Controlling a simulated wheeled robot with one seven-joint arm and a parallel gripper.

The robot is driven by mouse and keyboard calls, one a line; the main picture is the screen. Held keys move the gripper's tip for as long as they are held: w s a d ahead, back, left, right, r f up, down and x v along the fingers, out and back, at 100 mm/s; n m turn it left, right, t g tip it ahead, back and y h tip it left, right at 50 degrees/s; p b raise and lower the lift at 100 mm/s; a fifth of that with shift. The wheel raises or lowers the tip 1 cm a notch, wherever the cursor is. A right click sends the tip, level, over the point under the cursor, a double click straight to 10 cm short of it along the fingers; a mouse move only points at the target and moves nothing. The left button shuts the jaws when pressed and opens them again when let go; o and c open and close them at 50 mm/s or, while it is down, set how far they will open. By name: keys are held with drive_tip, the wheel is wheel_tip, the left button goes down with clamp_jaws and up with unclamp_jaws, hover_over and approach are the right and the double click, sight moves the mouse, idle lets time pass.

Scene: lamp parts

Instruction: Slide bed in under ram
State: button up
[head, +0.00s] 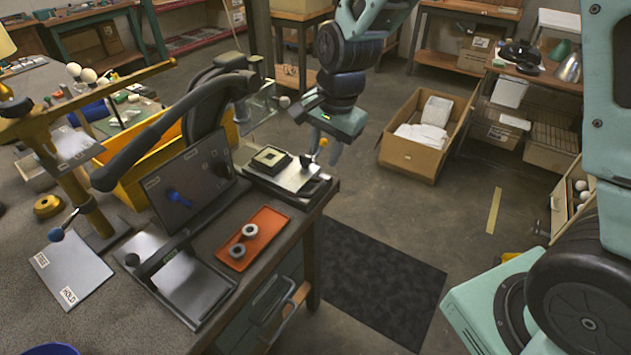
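The bed seems to be the flat metal plate (297,177) at the far right corner of the bench. A dark square block with a cream frame (271,158) sits on it. A dark knob stands near the plate's far edge. The ram is not clearly seen; a black press-like machine (205,100) with a long lever stands left of the plate and may hide it. My gripper (324,148) points down just beyond the plate's far right end.
An orange tray (253,239) with two pale rings lies in front of the plate. A dark panel (192,183) and a yellow bin (130,160) stand to the left. A clear guard (258,105) is behind. A cardboard box (427,135) and a dark mat (375,280) are on the floor.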

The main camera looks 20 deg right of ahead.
sight(315, 188)
drive_tip(key=f, duration=0.3)
drive_tip(key=w+f, duration=0.1)
drive_tip(key=f, duration=0.2)
drive_tip(key=a+f, duration=0.1)
drive_tip(key=f, duration=0.3)
drive_tip(key=shift+w+f+p, duration=0.1)
drive_tip(key=shift+w+p, duration=0.15)
drive_tip(key=shift+p, duration=0.05)
clamp_jaws()
